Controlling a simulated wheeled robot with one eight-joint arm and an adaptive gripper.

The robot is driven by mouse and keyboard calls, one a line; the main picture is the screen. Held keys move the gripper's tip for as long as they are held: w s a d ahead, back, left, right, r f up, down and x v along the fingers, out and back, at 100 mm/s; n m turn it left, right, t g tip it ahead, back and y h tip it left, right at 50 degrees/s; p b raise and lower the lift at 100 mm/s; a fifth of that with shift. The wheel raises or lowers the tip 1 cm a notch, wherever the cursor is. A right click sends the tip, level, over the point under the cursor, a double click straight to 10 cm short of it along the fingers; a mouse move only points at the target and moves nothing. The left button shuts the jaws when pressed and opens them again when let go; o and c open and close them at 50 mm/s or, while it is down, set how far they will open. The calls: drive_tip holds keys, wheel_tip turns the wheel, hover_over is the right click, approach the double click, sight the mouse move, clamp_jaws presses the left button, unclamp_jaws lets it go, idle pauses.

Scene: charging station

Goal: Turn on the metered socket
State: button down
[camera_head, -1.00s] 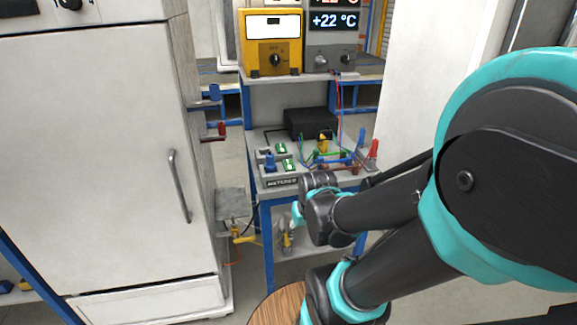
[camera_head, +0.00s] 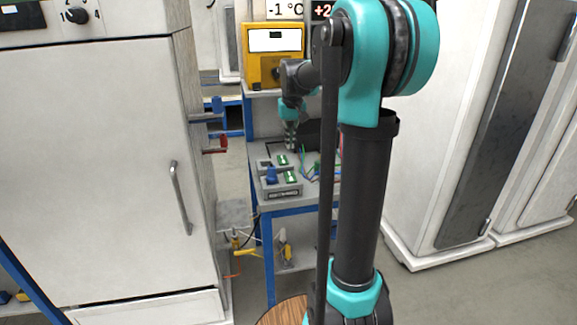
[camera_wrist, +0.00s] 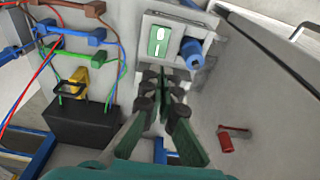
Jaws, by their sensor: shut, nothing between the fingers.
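The metered socket is a grey box (camera_head: 284,193) with a lettered front plate, at the near left of the bench top. It has a blue plug or knob (camera_head: 271,175) and a green switch (camera_head: 291,177). A similar box with a green switch (camera_head: 282,159) sits just behind it. In the wrist view one socket box (camera_wrist: 152,20) shows a green switch (camera_wrist: 159,40) and a blue knob (camera_wrist: 191,53); I cannot tell which box it is. My gripper (camera_wrist: 160,83) is shut and empty, apart from that switch. In the head view my gripper (camera_head: 290,138) hangs over the bench's rear.
A black box (camera_wrist: 82,122) and coloured cables (camera_wrist: 72,57) lie beside the sockets. A yellow meter (camera_head: 273,55) stands on the shelf above. My arm hides the bench's right part.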

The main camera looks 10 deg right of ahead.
drive_tip(key=shift+w+d+r, duration=0.1)
drive_tip(key=shift+w+r, duration=0.35)
drive_tip(key=shift+w, duration=0.2)
drive_tip(key=shift+w+d+r, duration=0.1)
drive_tip(key=shift+w+r, duration=0.35)
drive_tip(key=shift+w, duration=0.15)
approach(290, 177)
drive_tip(key=w+f, duration=0.1)
drive_tip(key=f, duration=0.1)
drive_tip(key=w+f, duration=0.4)
drive_tip(key=shift+d+f, duration=0.1)
drive_tip(key=shift+f, duration=0.05)
drive_tip(key=shift+w+f+g, duration=0.2)
drive_tip(key=shift+f+g, duration=0.2)
drive_tip(key=shift+g, duration=0.2)
drive_tip(key=shift+s, duration=0.1)
